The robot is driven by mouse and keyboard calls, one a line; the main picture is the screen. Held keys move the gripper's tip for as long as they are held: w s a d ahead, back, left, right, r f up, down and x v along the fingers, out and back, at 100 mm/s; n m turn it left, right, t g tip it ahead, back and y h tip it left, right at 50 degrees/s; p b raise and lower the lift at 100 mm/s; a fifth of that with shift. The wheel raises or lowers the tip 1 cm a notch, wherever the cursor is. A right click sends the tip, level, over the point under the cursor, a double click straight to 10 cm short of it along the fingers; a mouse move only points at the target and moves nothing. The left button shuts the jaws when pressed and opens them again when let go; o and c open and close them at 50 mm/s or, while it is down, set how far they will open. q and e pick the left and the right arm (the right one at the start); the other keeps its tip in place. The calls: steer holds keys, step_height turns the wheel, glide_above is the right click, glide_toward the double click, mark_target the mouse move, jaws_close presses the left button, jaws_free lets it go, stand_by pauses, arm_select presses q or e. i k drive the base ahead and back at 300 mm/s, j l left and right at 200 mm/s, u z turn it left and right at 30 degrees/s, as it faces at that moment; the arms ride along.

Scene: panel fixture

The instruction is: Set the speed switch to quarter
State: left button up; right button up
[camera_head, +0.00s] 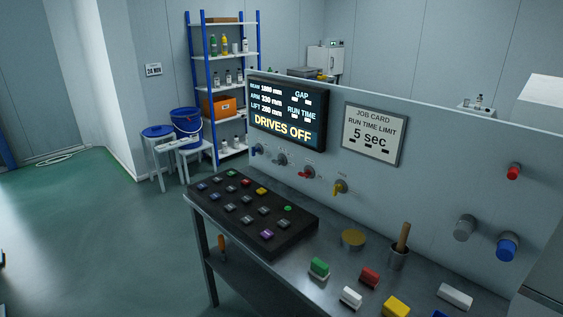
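I cannot tell which control is the speed switch, as no label for it is readable. A row of small switches is on the upright panel below the display: a blue one (257,150), a grey one (281,159), a red one (308,172) and a yellow one (340,187). Farther right on the panel are a red knob (514,171), a grey knob (464,229) and a blue knob (507,246). The display (287,113) reads "DRIVES OFF". Neither of my grippers is in view.
A black button box (250,218) lies on the metal bench. A gold disc (353,239), a cup with a wooden handle (398,256) and several coloured blocks are on the bench. A job card (373,135) reads "5 sec". Open floor (110,240) lies left.

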mark_target(278, 162)
steer(key=j+z, duration=0.15)
steer(key=z, duration=0.75)
steer(key=j+z, duration=0.45)
steer(key=j, duration=0.25)
steer(key=j+z, duration=0.45)
steer(key=j, duration=0.25)
